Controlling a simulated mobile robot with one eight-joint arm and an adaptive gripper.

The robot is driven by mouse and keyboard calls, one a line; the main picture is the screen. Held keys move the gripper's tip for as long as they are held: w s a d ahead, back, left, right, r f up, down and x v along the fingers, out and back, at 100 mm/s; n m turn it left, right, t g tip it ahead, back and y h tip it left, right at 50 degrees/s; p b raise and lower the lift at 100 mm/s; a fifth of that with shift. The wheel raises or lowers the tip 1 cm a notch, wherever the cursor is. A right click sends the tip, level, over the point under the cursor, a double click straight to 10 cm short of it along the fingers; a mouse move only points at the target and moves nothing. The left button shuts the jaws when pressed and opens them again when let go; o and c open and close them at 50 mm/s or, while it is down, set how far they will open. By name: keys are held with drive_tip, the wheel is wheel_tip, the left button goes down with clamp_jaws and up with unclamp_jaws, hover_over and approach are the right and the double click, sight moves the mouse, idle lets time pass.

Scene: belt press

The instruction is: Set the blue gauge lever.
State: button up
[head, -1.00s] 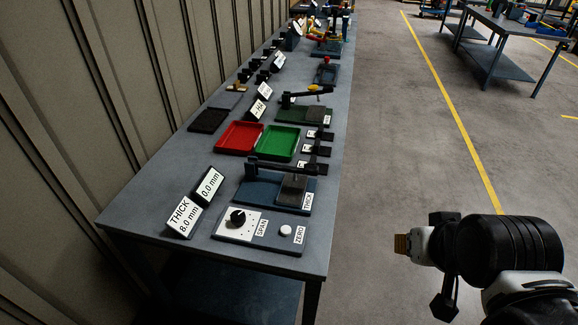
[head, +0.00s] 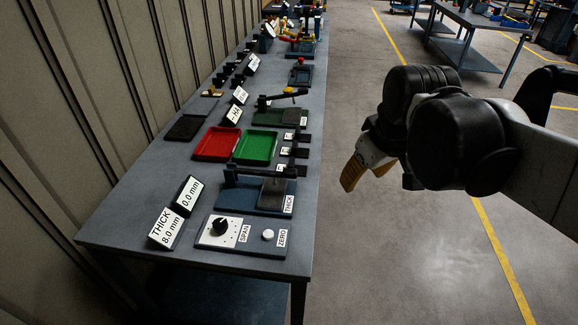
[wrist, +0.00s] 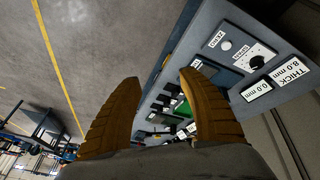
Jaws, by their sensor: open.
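The blue gauge (head: 236,196) stands on the near part of the bench, a dark blue base with a THICK label at its right. Its dark lever (head: 258,174) lies roughly level across the top, from a post at the left to the right side over a grey block. My gripper (head: 367,174) is open and empty, off the bench's right edge, above the floor and apart from the gauge. In the wrist view its two orange fingers (wrist: 158,80) are spread, and the right finger hides part of the bench.
In front of the gauge is a panel with a black SPAN knob (head: 222,226) and a white ZERO button (head: 268,235). Displays read 8.0 mm (head: 167,229) and 0.0 mm (head: 187,194). Red (head: 216,143) and green (head: 255,147) trays lie behind. The aisle floor (head: 400,265) is clear.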

drive_tip(key=w+a+n+g+p, duration=0.2)
drive_tip(key=w+a+n, duration=0.35)
drive_tip(key=w, duration=0.75)
drive_tip(key=n+g+p, duration=0.1)
drive_tip(key=n+g, duration=0.2)
drive_tip(key=n, duration=0.3)
approach(291, 170)
wheel_tip(291, 170, down, 10)
drive_tip(key=b, duration=0.3)
drive_tip(key=shift+s+a, duration=0.15)
clamp_jaws()
